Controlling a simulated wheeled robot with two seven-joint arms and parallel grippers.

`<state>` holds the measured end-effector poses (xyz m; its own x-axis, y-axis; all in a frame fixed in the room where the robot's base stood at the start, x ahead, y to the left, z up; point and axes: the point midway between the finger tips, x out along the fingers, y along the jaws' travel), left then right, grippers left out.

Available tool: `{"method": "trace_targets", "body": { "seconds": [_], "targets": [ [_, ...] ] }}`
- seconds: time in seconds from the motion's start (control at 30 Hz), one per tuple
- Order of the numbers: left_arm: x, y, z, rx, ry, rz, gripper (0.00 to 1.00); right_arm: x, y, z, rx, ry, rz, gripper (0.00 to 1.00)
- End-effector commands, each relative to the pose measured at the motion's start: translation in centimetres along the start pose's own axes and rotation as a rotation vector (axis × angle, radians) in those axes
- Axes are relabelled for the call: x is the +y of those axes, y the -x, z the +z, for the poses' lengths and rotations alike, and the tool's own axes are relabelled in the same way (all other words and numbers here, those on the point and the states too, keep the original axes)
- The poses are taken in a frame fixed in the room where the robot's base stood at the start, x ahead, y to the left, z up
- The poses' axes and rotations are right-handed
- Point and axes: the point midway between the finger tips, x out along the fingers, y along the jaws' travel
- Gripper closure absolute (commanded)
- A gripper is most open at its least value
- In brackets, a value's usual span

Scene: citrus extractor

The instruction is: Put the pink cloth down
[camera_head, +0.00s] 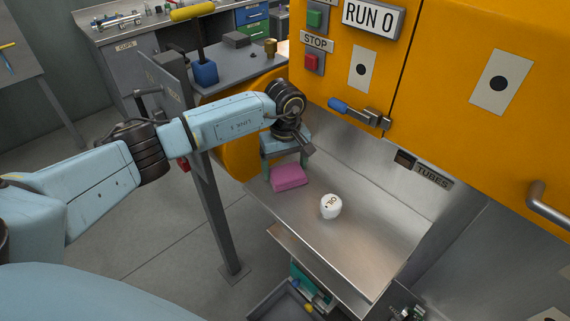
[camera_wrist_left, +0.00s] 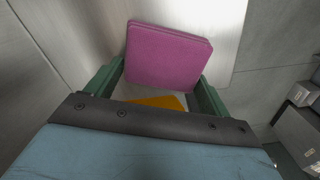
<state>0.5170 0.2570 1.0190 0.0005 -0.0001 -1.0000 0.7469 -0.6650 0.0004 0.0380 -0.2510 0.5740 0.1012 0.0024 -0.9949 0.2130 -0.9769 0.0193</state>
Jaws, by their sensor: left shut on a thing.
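The pink cloth (camera_head: 289,177) is a folded flat block at the left end of the steel shelf. My left gripper (camera_head: 286,172) is shut on it from behind and above, with a finger at its side. In the left wrist view the cloth (camera_wrist_left: 168,56) lies between the two green fingers (camera_wrist_left: 160,85), over bright steel. I cannot tell whether the cloth touches the shelf. My right gripper is not in view.
A white round pot (camera_head: 331,207) with a number stands on the steel shelf (camera_head: 365,235), right of the cloth. The orange machine (camera_head: 440,100) rises behind, with a blue-handled lever (camera_head: 352,110). The shelf's front and right side are clear.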

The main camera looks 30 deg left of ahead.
Motion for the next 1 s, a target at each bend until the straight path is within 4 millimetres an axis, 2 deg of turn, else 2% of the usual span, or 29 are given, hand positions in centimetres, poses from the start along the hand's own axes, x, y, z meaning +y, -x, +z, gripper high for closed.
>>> {"method": "trace_targets", "body": {
  "seconds": [0.07, 0.1, 0.2, 0.57, 0.67, 1.0],
  "targets": [
    [0.0, -0.4, 0.0, 0.000, 0.000, 0.000, 0.37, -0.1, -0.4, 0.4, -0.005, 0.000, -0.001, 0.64],
    [0.0, -0.3, 0.0, 0.000, 0.000, 0.000, 0.14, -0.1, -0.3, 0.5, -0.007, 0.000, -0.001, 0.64],
    [0.0, -0.2, 0.0, 0.000, 0.000, -0.001, 0.01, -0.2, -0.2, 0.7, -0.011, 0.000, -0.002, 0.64],
    [0.0, 0.4, 0.0, -0.001, 0.000, 0.000, 0.00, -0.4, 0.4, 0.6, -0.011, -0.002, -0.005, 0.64],
    [0.1, 1.9, -0.1, 0.003, -0.001, 0.003, 0.00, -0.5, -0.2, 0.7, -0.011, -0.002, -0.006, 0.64],
    [0.0, 9.1, -0.1, 0.003, -0.001, 0.002, 0.00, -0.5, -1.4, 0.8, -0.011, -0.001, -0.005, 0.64]
  ]
}}
